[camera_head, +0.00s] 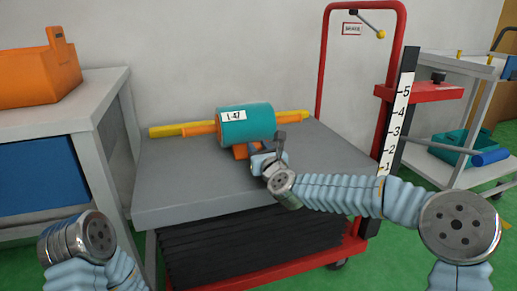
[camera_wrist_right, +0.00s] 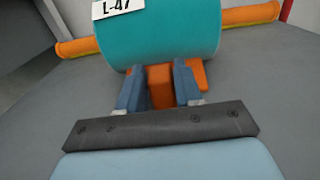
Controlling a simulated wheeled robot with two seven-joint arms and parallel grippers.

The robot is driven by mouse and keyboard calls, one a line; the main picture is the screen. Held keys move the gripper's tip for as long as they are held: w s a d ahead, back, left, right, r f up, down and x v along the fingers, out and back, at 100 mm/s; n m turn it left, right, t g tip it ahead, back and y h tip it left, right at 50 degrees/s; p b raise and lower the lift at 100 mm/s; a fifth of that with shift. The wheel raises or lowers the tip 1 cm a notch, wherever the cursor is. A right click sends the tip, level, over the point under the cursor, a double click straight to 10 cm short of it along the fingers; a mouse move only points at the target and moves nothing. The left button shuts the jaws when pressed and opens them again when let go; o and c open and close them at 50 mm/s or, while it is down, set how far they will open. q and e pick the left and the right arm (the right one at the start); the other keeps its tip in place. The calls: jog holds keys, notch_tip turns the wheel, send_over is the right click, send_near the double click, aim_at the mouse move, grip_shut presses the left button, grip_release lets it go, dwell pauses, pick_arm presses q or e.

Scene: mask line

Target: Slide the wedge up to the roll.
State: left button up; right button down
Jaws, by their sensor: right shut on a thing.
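The teal roll (camera_head: 246,124) with an "L-47" label lies on the grey table top, and shows large at the top of the right wrist view (camera_wrist_right: 160,35). The orange wedge (camera_head: 240,151) is on the table at the near side of the roll, and its middle shows between my fingers in the right wrist view (camera_wrist_right: 160,88). The wedge's far end meets the roll's lower edge in the picture; I cannot tell if they touch. My right gripper (camera_wrist_right: 159,82) is shut on the wedge, low over the table. My left gripper is out of view.
The grey table top (camera_head: 180,185) is clear in front. An orange bin (camera_head: 38,75) sits on the left bench.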

aim_at(255, 143)
jog(key=shift+x, duration=2.1)
jog(key=c, duration=0.8)
grip_release()
jog(key=shift+c, duration=0.2)
jog(key=shift+s+d, duration=0.1)
jog(key=shift+s, duration=0.05)
jog(key=b+v, duration=0.1)
jog(key=v, duration=1.2)
jog(key=shift+s, duration=0.3)
